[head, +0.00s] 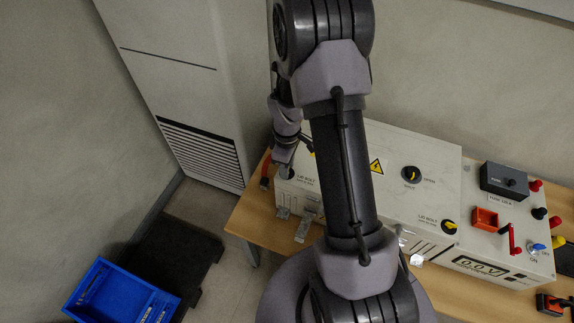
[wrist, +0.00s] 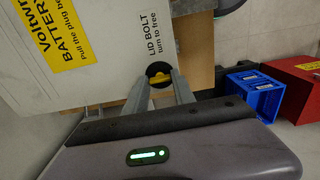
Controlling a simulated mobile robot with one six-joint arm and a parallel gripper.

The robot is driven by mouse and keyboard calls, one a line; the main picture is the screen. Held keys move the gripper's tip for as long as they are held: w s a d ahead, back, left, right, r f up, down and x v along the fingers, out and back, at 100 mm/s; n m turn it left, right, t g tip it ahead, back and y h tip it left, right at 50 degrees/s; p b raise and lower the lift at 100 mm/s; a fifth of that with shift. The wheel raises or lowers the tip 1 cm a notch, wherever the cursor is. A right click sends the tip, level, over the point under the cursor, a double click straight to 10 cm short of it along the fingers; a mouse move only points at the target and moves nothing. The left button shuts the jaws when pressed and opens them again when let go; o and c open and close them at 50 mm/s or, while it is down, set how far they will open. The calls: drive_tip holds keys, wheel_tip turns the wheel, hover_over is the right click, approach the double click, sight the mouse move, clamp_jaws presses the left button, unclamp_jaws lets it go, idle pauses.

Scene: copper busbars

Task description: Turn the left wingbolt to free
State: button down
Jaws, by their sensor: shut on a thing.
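The left wingbolt is a yellow wing on a round black base (wrist: 160,79) in the wrist view, beside the print "LID BOLT turn to free" on the pale lid. My gripper (wrist: 161,74) is over it, with a finger on each side, shut on the yellow wing. In the head view my gripper (head: 285,166) is at the left end of the pale grey box (head: 385,150), and it mostly hides the left wingbolt there. The right wingbolt (head: 449,226) shows yellow on black at the box's front right corner.
A round selector knob (head: 411,174) sits mid-lid. Right of the box is a panel (head: 480,245) with a display, switches and coloured plugs. The wooden bench (head: 255,215) carries both. A blue crate (head: 120,295) is on the floor at left; a red box (wrist: 300,88) shows in the wrist view.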

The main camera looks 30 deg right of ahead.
drive_tip(key=c, duration=1)
unclamp_jaws()
drive_tip(key=shift+c, duration=0.2)
drive_tip(key=shift+r, duration=0.1)
wheel_tip(320, 180, up, 17)
drive_tip(key=p, duration=0.5)
drive_tip(key=shift+r+p, duration=0.15)
drive_tip(key=shift+p, duration=0.2)
